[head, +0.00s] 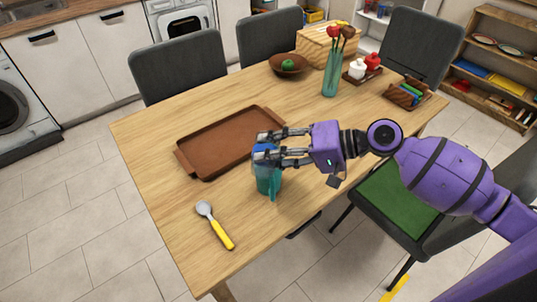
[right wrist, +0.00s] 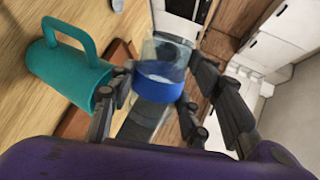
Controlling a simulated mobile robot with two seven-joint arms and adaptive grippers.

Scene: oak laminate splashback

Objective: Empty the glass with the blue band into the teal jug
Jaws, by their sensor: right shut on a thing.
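My right gripper (head: 268,149) is shut on the glass with the blue band, just above or beside the teal jug. In the right wrist view, the glass (right wrist: 162,75) is clear with a wide blue band, between the fingers of the gripper (right wrist: 155,95). In the head view the fingers hide most of it, and only some blue (head: 262,153) shows. I cannot tell its tilt or how much is in it. The teal jug (head: 267,183) stands upright on the table, its handle towards the front. It also shows in the right wrist view (right wrist: 62,72). My left gripper is not in view.
A brown tray (head: 205,172) lies left of the jug. A spoon with a yellow handle (head: 221,234) lies near the front-left edge. A bowl (head: 287,70), a vase with flowers (head: 331,80) and a wooden box (head: 318,44) stand at the back. Chairs surround the table.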

